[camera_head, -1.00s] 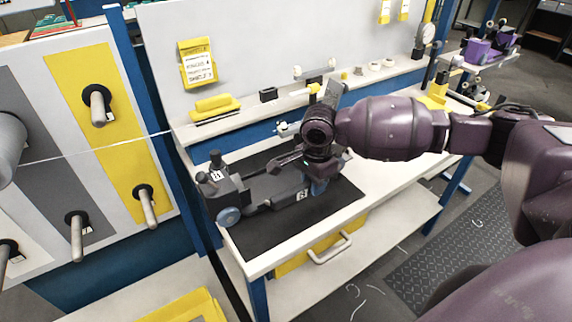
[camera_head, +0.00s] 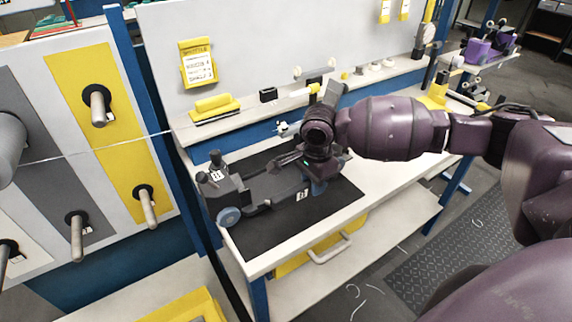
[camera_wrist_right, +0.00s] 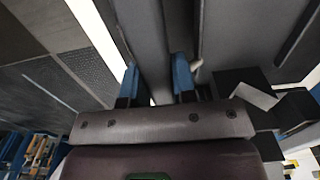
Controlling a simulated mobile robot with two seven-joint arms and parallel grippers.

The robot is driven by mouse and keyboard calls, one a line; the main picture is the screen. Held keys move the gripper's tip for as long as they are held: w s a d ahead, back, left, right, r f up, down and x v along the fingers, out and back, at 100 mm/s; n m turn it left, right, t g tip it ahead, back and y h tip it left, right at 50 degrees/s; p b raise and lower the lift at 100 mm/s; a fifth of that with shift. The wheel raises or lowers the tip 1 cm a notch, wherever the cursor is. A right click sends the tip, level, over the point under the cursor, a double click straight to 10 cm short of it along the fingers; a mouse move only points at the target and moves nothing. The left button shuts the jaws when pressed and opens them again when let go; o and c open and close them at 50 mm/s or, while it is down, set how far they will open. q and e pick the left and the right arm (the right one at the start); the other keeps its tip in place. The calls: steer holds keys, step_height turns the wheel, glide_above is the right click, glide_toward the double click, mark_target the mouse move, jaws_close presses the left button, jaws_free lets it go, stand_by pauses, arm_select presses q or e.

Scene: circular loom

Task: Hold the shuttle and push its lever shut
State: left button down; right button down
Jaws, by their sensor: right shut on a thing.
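The dark grey shuttle (camera_head: 283,198) is on the black mat (camera_head: 285,232), with a blue wheel (camera_head: 229,216) and small upright knobs at its left end. My right gripper (camera_head: 318,187) points down over the shuttle's right end, its blue fingers beside a white label. In the right wrist view, the blue fingertips (camera_wrist_right: 156,78) stand on both sides of a grey part of the shuttle (camera_wrist_right: 152,40) and are shut on it. A dark arm-like part left of the wrist may be the lever; its exact position is unclear. My left gripper is not in view.
The mat lies on a white workbench (camera_head: 395,200) with a yellow drawer below. A shelf behind holds a yellow-handled block (camera_head: 214,104) and small parts. A peg panel (camera_head: 120,165) stands at the left, with a thread running toward the bench. The bench right of the mat is mostly clear.

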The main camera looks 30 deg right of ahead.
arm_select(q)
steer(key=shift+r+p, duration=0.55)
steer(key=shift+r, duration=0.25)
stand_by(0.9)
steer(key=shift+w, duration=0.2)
